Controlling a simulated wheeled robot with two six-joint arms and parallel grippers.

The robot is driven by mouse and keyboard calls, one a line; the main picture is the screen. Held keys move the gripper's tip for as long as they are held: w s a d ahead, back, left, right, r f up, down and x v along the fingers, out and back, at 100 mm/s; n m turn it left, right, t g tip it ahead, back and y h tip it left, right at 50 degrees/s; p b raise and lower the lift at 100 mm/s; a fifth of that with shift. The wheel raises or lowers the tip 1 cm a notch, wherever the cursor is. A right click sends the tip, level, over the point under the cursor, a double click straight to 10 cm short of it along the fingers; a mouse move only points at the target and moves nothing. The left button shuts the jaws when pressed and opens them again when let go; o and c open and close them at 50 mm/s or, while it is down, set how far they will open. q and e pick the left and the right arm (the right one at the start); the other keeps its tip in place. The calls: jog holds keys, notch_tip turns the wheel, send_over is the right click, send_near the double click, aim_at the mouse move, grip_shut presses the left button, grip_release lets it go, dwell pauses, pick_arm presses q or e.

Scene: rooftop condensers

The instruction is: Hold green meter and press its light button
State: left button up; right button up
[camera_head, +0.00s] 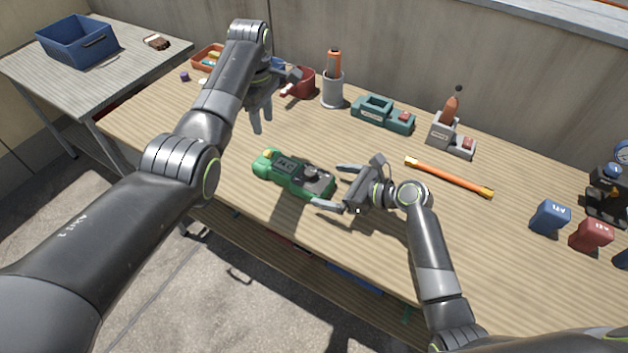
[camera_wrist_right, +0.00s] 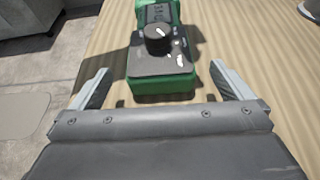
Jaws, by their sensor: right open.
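The green meter (camera_head: 294,175) lies on the wooden bench near its front edge, with a dark face and a black dial. In the right wrist view the meter (camera_wrist_right: 162,85) lies between and just ahead of the fingers, with the dial and small buttons visible. My right gripper (camera_head: 331,187) is open around the meter's near end, with no visible contact. My left gripper (camera_head: 262,118) is above the bench behind the meter, fingers pointing down; its finger gap is unclear. I cannot tell which button is the light button.
Behind stand a red container (camera_head: 300,83), a grey cup with an orange tool (camera_head: 333,88), a teal holder (camera_head: 383,114) and a grey holder (camera_head: 450,135). An orange rod (camera_head: 449,177) lies right of my right gripper. Blue (camera_head: 550,217) and red blocks (camera_head: 591,235) stand far right.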

aim_at(313, 181)
jog(key=x, duration=0.6)
jog(key=shift+w+a+f, duration=0.15)
jog(key=shift+a, duration=0.1)
jog(key=c, duration=1.2)
pick_arm(q)
grip_shut()
pick_arm(e)
jog(key=shift+c, duration=0.5)
pick_arm(q)
jog(key=shift+f, duration=0.1)
